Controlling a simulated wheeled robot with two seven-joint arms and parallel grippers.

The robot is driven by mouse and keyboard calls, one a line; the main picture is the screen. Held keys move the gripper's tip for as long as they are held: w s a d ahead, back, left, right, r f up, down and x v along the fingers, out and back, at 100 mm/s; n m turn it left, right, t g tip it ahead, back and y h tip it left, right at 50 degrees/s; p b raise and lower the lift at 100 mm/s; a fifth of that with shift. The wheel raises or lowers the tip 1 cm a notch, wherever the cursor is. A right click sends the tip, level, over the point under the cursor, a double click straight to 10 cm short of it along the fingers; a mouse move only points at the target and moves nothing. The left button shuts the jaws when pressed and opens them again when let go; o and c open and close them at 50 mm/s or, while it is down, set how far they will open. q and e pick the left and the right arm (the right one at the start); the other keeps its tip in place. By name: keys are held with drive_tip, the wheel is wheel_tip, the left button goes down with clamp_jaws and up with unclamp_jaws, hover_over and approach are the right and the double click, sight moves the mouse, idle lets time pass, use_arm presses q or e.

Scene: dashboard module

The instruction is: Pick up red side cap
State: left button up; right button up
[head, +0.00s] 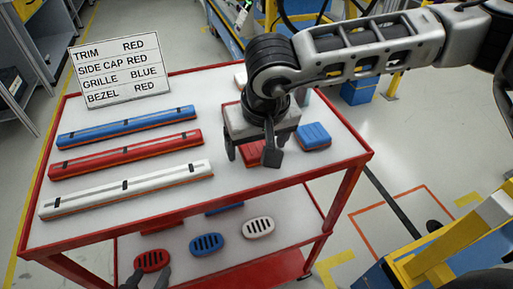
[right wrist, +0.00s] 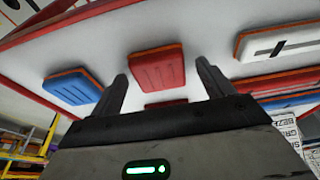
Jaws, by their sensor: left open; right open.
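The red side cap (head: 253,152) lies on the white top of the cart, partly hidden by my right gripper (head: 250,157). My right gripper is open and points down over it, one finger on each side in the head view. In the right wrist view the red cap (right wrist: 157,68) shows between and beyond the open fingers (right wrist: 162,72); I see no contact. A blue side cap (head: 314,135) lies just right of it and also shows in the right wrist view (right wrist: 74,86). My left gripper (head: 147,278) is open at the bottom edge, mostly out of frame.
Blue, red and white trim bars (head: 126,158) lie on the cart's left half. A sign (head: 120,72) stands at the back left, listing side cap red. The lower shelf holds red, blue and white slotted grilles (head: 258,228). The cart's red rim (head: 330,166) edges the top.

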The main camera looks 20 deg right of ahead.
drive_tip(key=c, duration=1.1)
